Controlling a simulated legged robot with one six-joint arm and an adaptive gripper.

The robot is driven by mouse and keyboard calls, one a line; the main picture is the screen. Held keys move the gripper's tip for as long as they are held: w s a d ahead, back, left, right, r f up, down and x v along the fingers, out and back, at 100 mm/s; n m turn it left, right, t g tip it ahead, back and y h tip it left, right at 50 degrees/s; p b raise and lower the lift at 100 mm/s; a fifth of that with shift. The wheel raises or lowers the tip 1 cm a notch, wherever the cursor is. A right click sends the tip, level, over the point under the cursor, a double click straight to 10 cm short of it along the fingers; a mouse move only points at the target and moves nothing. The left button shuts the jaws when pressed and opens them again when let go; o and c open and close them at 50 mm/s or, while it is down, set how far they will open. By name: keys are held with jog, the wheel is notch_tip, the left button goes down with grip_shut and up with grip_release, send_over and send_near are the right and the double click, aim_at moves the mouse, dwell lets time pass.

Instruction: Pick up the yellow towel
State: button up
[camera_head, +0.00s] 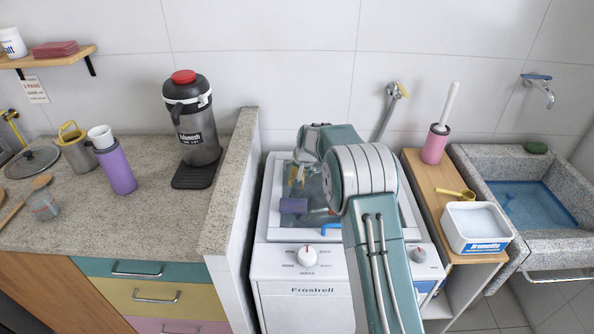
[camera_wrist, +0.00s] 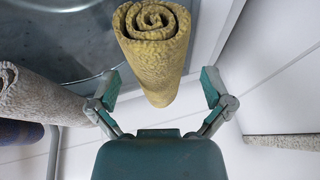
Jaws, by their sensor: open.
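The yellow towel (camera_wrist: 157,50) is a tight roll, seen end-on at the top centre of the wrist view. My gripper (camera_wrist: 160,88) is open, with one teal fingertip on each side of the towel's lower part. I cannot tell whether either finger touches it. In the head view, a small yellow patch, probably this towel, shows beside my arm over the washing machine (camera_head: 274,262). My gripper is mostly hidden by my arm there.
A grey rolled towel (camera_wrist: 36,95) lies left of the gripper, with a blue-purple one (camera_wrist: 20,131) below it. The purple roll shows in the head view (camera_head: 293,205). A raised partition (camera_head: 232,190) stands left of the machine, a wooden shelf (camera_head: 430,180) right.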

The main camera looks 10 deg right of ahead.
jog(key=shift+x, duration=1.2)
jog(key=shift+d, duration=0.1)
jog(key=c, duration=1)
